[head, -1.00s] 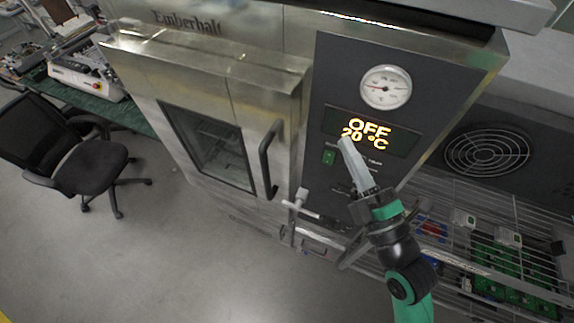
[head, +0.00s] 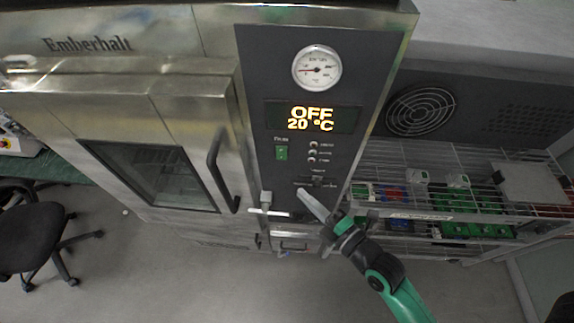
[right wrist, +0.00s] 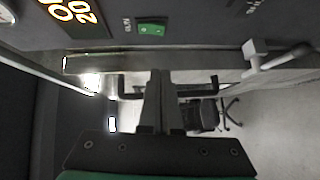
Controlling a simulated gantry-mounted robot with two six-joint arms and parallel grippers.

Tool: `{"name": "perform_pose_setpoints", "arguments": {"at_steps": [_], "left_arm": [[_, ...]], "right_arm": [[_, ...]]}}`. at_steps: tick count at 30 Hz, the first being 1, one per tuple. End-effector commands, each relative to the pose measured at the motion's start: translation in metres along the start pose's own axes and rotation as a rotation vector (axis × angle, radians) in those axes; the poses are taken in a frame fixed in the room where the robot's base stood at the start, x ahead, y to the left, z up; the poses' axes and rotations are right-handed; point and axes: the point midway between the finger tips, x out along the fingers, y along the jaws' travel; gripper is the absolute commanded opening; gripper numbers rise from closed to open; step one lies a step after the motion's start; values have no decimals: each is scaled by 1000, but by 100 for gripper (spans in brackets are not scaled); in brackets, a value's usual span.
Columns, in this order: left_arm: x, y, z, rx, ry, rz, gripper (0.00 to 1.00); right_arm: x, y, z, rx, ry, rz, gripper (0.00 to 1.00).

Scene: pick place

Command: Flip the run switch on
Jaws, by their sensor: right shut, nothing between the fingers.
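The run switch is a small green rocker (head: 281,153) on the dark control panel (head: 255,70) of the oven, left of a column of small indicator lights. In the right wrist view the green rocker (right wrist: 151,29) shows near the top, with lettering beside it. The display (head: 311,118) above it reads OFF and 20 °C. My right gripper (head: 304,193) is shut and empty. Its fingertips are below and a little right of the switch in the head view, apart from it. In the right wrist view the closed fingers (right wrist: 159,78) point up towards the panel, below the switch. My left gripper is not in view.
A metal T-shaped latch (head: 266,200) sticks out left of my right fingertips. The oven door handle (head: 214,165) is further left. A round gauge (head: 317,68) sits above the display. A wire rack (head: 440,160) with several green items stands on the right.

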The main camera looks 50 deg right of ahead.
Motion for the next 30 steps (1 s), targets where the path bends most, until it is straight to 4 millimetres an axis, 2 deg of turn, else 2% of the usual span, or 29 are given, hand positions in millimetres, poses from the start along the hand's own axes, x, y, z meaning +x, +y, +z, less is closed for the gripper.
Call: {"name": "perform_pose_setpoints", "arguments": {"at_steps": [11, 12, 19, 30], "left_arm": [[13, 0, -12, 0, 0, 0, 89], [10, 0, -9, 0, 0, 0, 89], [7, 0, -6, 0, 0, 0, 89], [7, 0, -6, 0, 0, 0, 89]], "right_arm": [[82, 4, -1, 0, 1, 2, 0], [87, 0, 7, 2, -4, 2, 0], [105, 0, 26, 1, -2, 2, 0], [107, 0, 28, 0, 1, 1, 0]]}}
